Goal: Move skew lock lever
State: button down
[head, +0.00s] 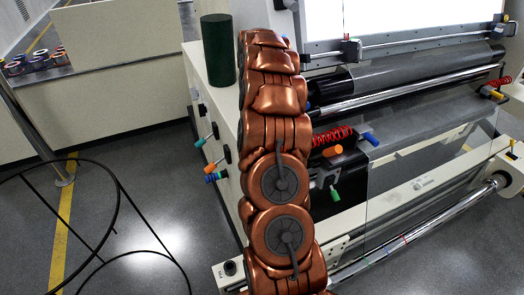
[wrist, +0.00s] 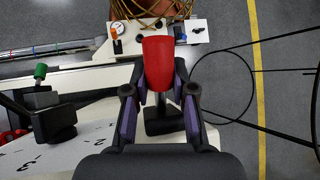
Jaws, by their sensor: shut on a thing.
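A lever with a red tapered handle (wrist: 158,62) stands in the middle of the wrist view; I take it to be the skew lock lever. My gripper (wrist: 160,88) has its two dark, purple-sided fingers on either side of the handle and is shut on it. The lever's black base (wrist: 163,122) shows below the handle, between the fingers. In the head view my copper arm hides the gripper and this lever.
A green-knobbed lever (wrist: 40,72) stands left of my gripper, by a white panel with numbers (wrist: 40,155). Levers with coloured handles (head: 209,167) line the machine's side. A dark green cylinder (head: 218,50) stands on top. Black wire hoops (head: 118,215) occupy the floor at left.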

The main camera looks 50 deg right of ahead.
dwell(0.4)
jog(key=c, duration=0.9)
grip_release()
jog(key=shift+f+b, duration=0.15)
jog(key=shift+b, duration=0.2)
